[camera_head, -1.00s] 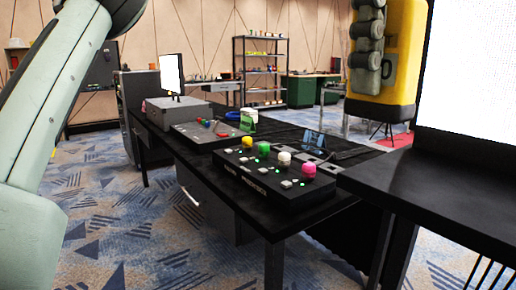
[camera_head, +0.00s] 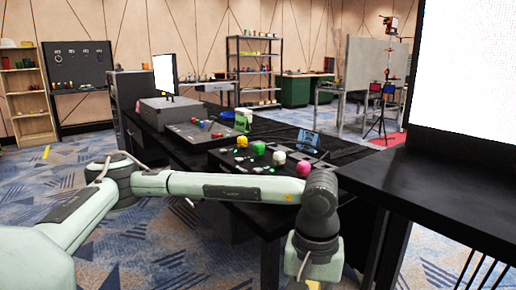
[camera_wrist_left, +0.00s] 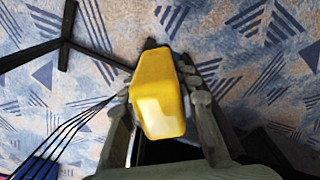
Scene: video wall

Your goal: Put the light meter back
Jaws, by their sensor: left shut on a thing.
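A yellow block-shaped thing, which I take to be the light meter (camera_wrist_left: 160,100), fills the middle of the left wrist view. My left gripper (camera_wrist_left: 166,78) is shut on it, with the fingers along its sides and patterned carpet beyond. In the head view my left arm reaches in from the left and bends down at the lower right, in front of the desk. Its gripper is mostly cut off by the bottom edge. My right gripper is not in view.
A black desk (camera_head: 240,215) carries a control panel with coloured knobs (camera_head: 258,148), a second panel (camera_head: 205,134) and a grey box (camera_head: 170,110). A black table (camera_head: 440,190) with a bright screen (camera_head: 472,70) stands at right. Carpet is open at left.

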